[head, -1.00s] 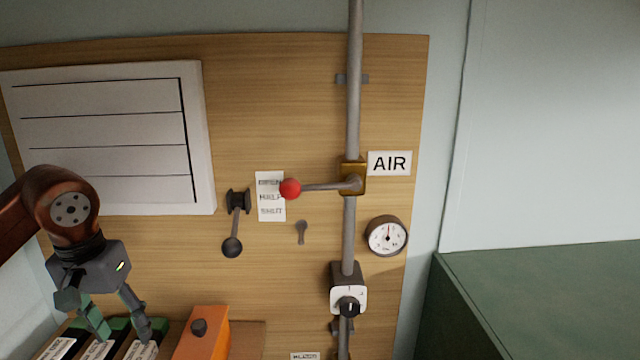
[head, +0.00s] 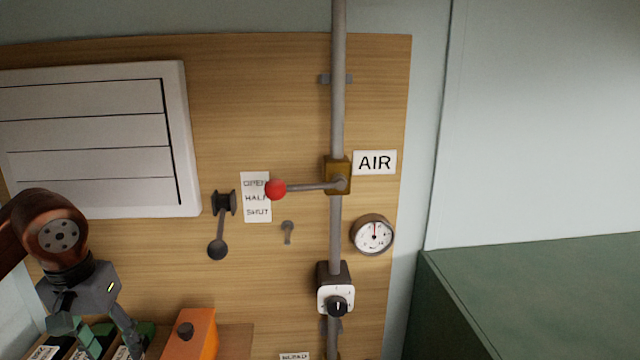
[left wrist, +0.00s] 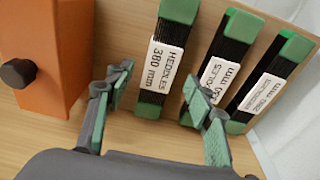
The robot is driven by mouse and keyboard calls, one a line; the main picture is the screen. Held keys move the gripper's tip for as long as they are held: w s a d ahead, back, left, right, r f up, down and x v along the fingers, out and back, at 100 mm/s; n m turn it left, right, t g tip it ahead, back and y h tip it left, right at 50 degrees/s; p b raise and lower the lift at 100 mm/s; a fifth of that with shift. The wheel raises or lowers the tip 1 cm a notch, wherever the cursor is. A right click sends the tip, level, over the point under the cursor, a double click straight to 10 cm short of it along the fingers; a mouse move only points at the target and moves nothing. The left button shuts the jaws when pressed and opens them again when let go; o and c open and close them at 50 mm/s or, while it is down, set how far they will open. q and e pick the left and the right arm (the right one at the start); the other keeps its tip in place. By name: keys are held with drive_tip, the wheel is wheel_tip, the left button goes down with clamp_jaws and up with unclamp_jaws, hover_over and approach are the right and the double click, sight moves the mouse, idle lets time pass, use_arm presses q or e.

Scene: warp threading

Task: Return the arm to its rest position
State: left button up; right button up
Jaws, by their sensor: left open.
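My left gripper (head: 103,338) is at the lower left of the head view, pointing down, open and empty. In the left wrist view its two green-padded fingers (left wrist: 158,118) stand apart with nothing between them. They are over the near ends of heddle bundles (left wrist: 170,55), which have green ends and white labels, one reading "HEDDLES 380 mm". I cannot tell whether a finger touches a bundle. My right gripper is not in view.
An orange box (head: 192,335) with a dark knob stands right of the gripper. The wooden board holds a red-knobbed valve lever (head: 305,187), a gauge (head: 372,235), a dial (head: 336,300), a black lever (head: 219,230) and a white panel (head: 95,130). A green surface (head: 540,290) is at right.

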sight(119, 358)
use_arm(q)
drive_tip(key=shift+r, duration=0.15)
drive_tip(key=shift+s+r, duration=0.5)
drive_tip(key=shift+r, duration=3.5)
drive_tip(key=shift+w+f, duration=0.25)
drive_tip(key=shift+f, duration=1.75)
drive_tip(key=shift+w+f, duration=0.2)
drive_tip(key=shift+f, duration=1.85)
drive_tip(key=shift+w+f, duration=0.25)
drive_tip(key=shift+f, duration=1.75)
drive_tip(key=shift+r, duration=1.65)
drive_tip(key=shift+s+d+r, duration=0.25)
drive_tip(key=shift+s+r, duration=0.2)
drive_tip(key=shift+r, duration=0.1)
drive_tip(key=shift+s+d+r, duration=0.2)
drive_tip(key=shift+s+r, duration=0.2)
drive_tip(key=shift+r, duration=0.15)
